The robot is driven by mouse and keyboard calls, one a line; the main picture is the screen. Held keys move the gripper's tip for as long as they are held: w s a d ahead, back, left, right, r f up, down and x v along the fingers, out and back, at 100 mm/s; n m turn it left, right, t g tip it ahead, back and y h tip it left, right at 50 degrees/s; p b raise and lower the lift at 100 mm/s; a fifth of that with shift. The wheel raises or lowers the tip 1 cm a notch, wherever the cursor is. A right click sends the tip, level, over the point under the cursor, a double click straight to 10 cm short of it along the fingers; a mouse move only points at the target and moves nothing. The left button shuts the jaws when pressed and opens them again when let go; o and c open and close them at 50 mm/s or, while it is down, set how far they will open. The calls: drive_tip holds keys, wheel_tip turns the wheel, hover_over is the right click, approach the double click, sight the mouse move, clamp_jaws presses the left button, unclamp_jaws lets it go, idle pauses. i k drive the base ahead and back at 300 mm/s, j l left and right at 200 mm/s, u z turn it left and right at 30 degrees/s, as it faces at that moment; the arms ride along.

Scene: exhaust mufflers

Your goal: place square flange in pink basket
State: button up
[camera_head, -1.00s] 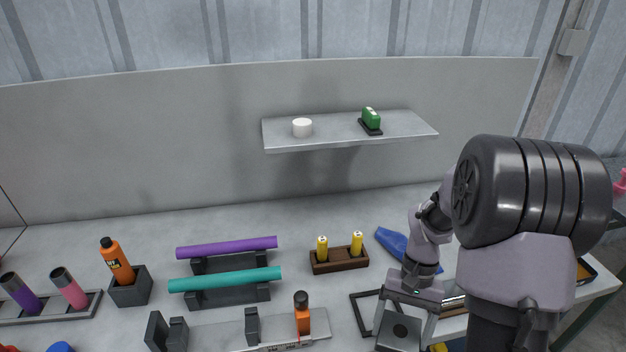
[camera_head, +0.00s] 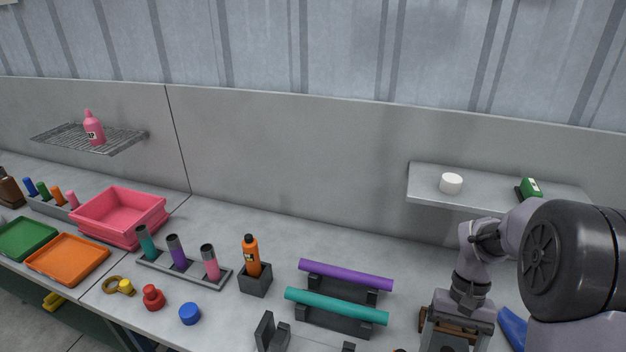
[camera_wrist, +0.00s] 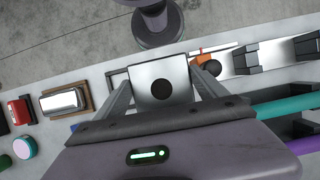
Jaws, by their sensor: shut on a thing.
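The square flange is a flat grey metal plate with a round dark hole, seen in the wrist view (camera_wrist: 145,75). My gripper (camera_wrist: 160,84) is shut on it, with one finger at each side edge. In the head view, my gripper (camera_head: 448,338) is at the lower right, above the bench, and the flange is partly cut off by the bottom edge. The pink basket (camera_head: 122,214) stands on the bench at the far left, well away from my gripper. Its inside looks empty.
Between them stand purple (camera_head: 346,275) and teal (camera_head: 336,306) tubes on holders, an orange bottle (camera_head: 251,256) and a rack of cylinders (camera_head: 184,268).

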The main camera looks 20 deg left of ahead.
sight(122, 217)
drive_tip(key=j+u, duration=0.15)
drive_tip(key=j, duration=0.45)
drive_tip(key=i+j+u, duration=0.15)
drive_tip(key=j, duration=0.4)
drive_tip(key=j+u, duration=0.15)
drive_tip(key=j, duration=0.45)
drive_tip(key=i+j+u, duration=0.2)
drive_tip(key=j, duration=0.35)
drive_tip(key=i+j+u, duration=0.15)
drive_tip(key=j, duration=0.45)
drive_tip(key=i+j+u, duration=0.15)
drive_tip(key=j, duration=0.35)
drive_tip(key=i+j+u, duration=0.15)
drive_tip(key=j, duration=0.35)
drive_tip(key=i+j+u, duration=0.15)
drive_tip(key=i+j, duration=0.15)
drive_tip(key=j, duration=0.2)
